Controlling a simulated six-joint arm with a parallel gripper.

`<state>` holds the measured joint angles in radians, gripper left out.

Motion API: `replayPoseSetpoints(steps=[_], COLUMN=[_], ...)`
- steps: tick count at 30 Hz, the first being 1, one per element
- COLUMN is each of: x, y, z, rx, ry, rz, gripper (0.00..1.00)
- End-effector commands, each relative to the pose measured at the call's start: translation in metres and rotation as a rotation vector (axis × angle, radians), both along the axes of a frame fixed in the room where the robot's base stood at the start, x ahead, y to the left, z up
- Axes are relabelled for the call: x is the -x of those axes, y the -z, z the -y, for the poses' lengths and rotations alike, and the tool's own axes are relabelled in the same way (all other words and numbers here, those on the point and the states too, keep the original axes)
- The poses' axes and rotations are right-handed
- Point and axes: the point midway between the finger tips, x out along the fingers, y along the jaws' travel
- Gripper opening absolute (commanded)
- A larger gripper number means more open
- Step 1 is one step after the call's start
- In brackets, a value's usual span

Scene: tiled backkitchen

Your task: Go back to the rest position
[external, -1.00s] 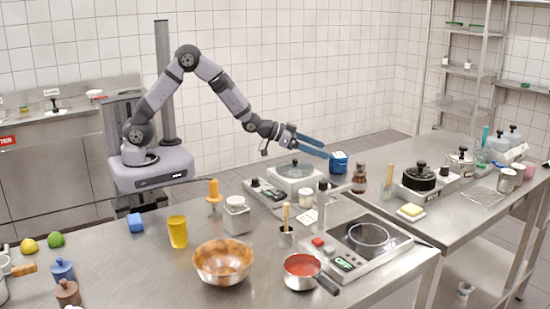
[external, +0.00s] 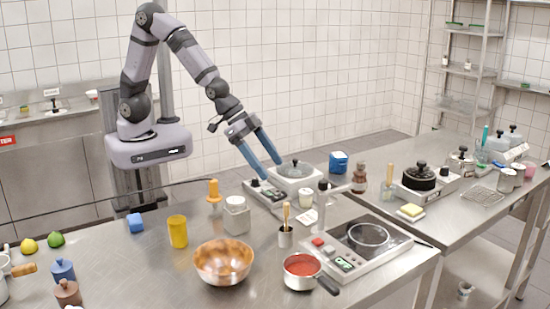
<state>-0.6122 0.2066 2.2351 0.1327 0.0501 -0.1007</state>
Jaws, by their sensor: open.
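My gripper (external: 270,170) shows in the external view with its two blue fingers apart and nothing between them. It points down and to the right, in front of the white scale-like device with a grey lidded dish (external: 295,175) as seen in the picture. Whether the fingertips touch that device cannot be told. My arm rises from its base on the left, bends at the top and comes down to the gripper.

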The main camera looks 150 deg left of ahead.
Motion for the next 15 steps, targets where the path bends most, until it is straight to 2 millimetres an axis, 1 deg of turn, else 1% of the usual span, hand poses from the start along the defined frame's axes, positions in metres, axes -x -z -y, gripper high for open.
replayPoseSetpoints(steps=[1,2,3,4,5,6,8,9,10,12,15], x=[0.002,0.006,0.013,0.020,0.028,0.040,0.059,0.072,0.083,0.106,0.133], y=[-0.016,-0.019,-0.022,-0.025,-0.028,-0.032,-0.037,-0.041,-0.044,-0.050,-0.057], z=[0.037,0.057,0.084,0.103,0.121,0.145,0.176,0.194,0.206,0.230,0.252], rx=[0.029,0.046,0.069,0.087,0.103,0.121,0.147,0.161,0.170,0.187,0.202], ry=[0.061,0.095,0.139,0.170,0.204,0.249,0.310,0.349,0.377,0.435,0.497], rz=[-0.049,-0.082,-0.129,-0.166,-0.202,-0.249,-0.319,-0.363,-0.395,-0.463,-0.540], gripper=[0.74,0.74,0.74,0.74,0.74,0.74,0.74,0.74,0.74,0.74,0.74])
